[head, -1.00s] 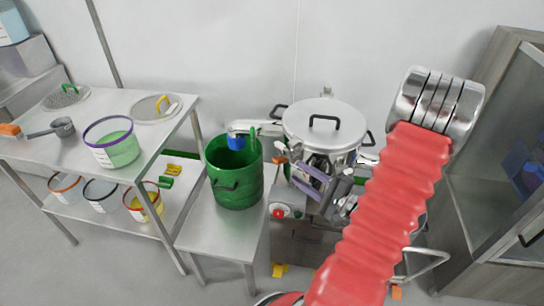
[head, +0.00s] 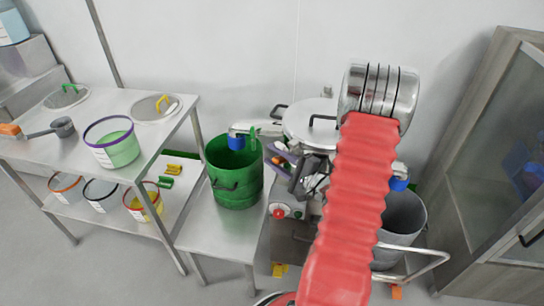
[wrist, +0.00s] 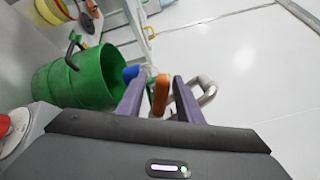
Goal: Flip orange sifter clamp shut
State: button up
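The orange sifter clamp (wrist: 161,94) shows in the wrist view between the two purple fingers of my gripper (wrist: 160,98), with visible space on either side. In the head view, my gripper (head: 283,156) is at the left side of the steel sifter (head: 309,122), with a small orange part of the clamp (head: 275,160) beside its fingertips. The gripper is open. My red arm hides the sifter's right part. Whether a finger touches the clamp cannot be told.
A green drum (head: 236,190) stands open on the bench left of the sifter. A blue-tipped part (head: 236,142) extends over it; its blue end (wrist: 130,73) shows near the left finger. A grey bin (head: 408,212) stands at the right. A steel table (head: 75,150) is farther left.

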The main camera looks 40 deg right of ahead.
jog(key=shift+w, duration=0.5)
grip_shut()
dwell(0.3)
jog(key=shift+a, duration=0.2)
